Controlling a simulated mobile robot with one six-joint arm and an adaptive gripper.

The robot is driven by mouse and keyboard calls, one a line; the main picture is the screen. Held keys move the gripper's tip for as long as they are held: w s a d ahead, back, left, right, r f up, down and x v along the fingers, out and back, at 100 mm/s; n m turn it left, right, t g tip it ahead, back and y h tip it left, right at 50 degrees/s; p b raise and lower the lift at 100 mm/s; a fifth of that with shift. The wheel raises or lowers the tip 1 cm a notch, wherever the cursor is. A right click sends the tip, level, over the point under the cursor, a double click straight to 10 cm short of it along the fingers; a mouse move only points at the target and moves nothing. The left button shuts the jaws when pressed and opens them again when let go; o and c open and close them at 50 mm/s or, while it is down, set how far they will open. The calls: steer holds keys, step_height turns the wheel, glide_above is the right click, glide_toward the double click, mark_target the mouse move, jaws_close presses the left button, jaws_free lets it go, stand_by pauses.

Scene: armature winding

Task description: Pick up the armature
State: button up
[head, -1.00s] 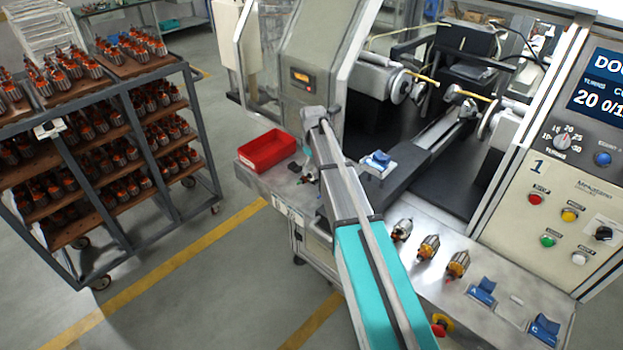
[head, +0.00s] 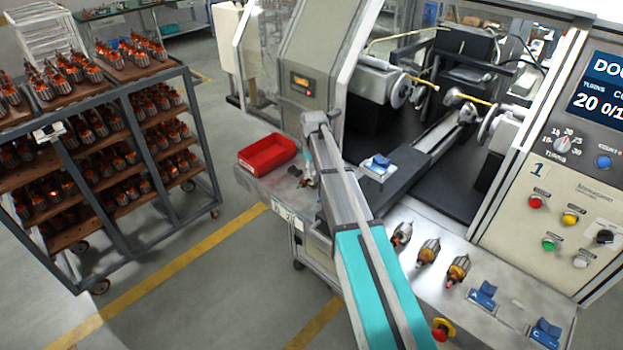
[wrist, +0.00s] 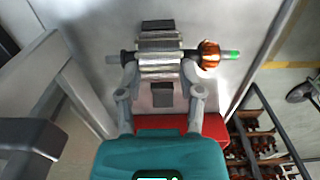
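An armature (wrist: 158,55) with a silver laminated core, an orange-copper commutator on the right and a green shaft tip lies across the upper middle of the wrist view. My gripper (wrist: 160,68) has one finger at each end of its core, close to the shaft. Whether the fingers press on it or leave a slight gap is unclear. In the head view my gripper (head: 309,176) is low over the left end of the metal bench, just right of the red tray; the armature there is too small to make out clearly.
The red tray (head: 267,153) is close by on the bench (head: 258,184). The winding machine (head: 310,60) rises behind. A loaded rack (head: 160,185) stands left across open floor.

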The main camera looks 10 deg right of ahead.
mark_target(313, 172)
jaws_close()
steer(key=shift+r, duration=0.15)
step_height(313, 172, up, 3)
steer(key=p, duration=0.3)
steer(key=s+a+r+p, duration=0.1)
steer(key=s+r+p, duration=0.8)
steer(key=s, duration=0.5)
steer(key=shift+a+r+p, duration=0.2)
steer(key=shift+r+p, duration=0.15)
steer(key=shift+p, duration=0.15)
steer(key=shift+a, duration=0.1)
